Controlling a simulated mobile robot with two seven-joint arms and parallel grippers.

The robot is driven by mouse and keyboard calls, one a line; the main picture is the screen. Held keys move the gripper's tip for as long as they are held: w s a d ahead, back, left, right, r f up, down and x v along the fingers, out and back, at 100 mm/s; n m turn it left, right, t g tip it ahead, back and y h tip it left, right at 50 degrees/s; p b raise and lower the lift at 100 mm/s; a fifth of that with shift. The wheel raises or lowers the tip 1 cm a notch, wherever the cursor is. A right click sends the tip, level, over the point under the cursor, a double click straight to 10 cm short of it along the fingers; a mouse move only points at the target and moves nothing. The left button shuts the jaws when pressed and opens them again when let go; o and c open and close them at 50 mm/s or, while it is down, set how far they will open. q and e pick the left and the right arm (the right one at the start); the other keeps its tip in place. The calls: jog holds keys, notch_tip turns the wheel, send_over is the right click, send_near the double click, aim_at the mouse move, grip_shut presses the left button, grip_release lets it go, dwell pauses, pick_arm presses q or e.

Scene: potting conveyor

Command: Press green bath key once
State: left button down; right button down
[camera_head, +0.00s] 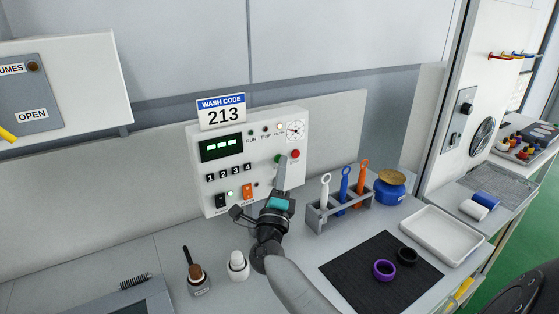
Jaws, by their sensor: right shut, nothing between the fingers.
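The white control panel (234,172) stands on the bench under a "WASH CODE 213" sign (221,112). A round green key (277,159) is at the panel's right side, left of a red key (295,154). My right gripper (283,158) is shut and empty, pointing up at the panel. Its tip is beside or in front of the green key and partly covers it. I cannot tell whether it touches. My left gripper is out of view.
The panel also has a lit display (221,147), numbered keys and an orange switch (248,191). A tool rack (335,219), a blue pot (390,191) and a white tray (441,235) are to the right. Bottles (238,266) stand in front; a black mat (345,275) holds rings.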

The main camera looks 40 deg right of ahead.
jog(key=shift+w, duration=0.15)
dwell(0.5)
jog(key=shift+s+a+p, duration=0.1)
jog(key=shift+s+p, duration=0.25)
jog(key=shift+s, duration=0.45)
jog(key=s, duration=0.1)
jog(key=s+p, duration=0.1)
jog(key=s, duration=0.1)
jog(key=s+p, duration=0.1)
jog(key=s, duration=0.1)
jog(key=shift+a, duration=0.25)
dwell(0.8)
